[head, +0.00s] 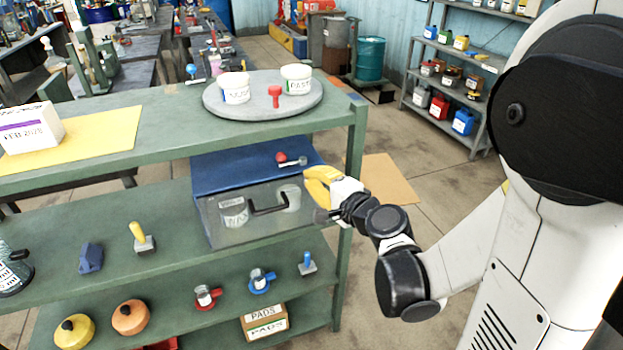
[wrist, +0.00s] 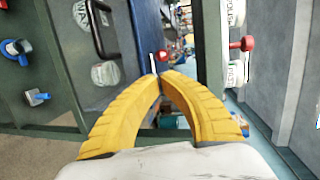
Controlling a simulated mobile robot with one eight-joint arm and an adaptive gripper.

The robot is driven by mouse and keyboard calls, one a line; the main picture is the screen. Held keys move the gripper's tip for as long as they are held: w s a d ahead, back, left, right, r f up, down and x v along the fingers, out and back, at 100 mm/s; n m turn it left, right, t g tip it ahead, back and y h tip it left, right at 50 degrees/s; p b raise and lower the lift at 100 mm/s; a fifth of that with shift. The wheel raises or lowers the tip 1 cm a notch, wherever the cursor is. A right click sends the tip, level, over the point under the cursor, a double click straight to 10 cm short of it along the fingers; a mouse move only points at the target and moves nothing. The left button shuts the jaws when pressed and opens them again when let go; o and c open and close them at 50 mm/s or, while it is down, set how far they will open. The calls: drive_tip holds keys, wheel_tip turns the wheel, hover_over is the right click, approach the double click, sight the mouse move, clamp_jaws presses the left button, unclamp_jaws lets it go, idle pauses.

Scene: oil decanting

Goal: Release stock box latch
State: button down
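The stock box has a blue lid (head: 240,168) and a see-through front (head: 262,222) with a dark handle; it sits on the middle shelf. The latch (head: 291,160), a red knob with a small pale lever, is on the lid near its right side. My yellow gripper (head: 314,180) is at the box's right front corner, to the right of and a little below the latch in the head view. In the wrist view my fingertips (wrist: 160,76) come together with nothing visible between them. The latch's red knob (wrist: 163,57) shows just beyond the tips, apparently apart from them.
The green shelf top (head: 150,120) lies above the box, with a round grey tray (head: 218,107) carrying two white tubs and a red knob. A green shelf post (head: 355,160) stands close to my gripper. Valves and a PADS carton (head: 264,324) sit on the shelf below.

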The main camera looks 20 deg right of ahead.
sight(291, 173)
drive_tip(key=b+x, duration=0.2)
drive_tip(key=x, duration=0.8)
drive_tip(key=shift+w+a+f, duration=0.1)
drive_tip(key=shift+w+f, duration=0.05)
drive_tip(key=shift+w, duration=0.2)
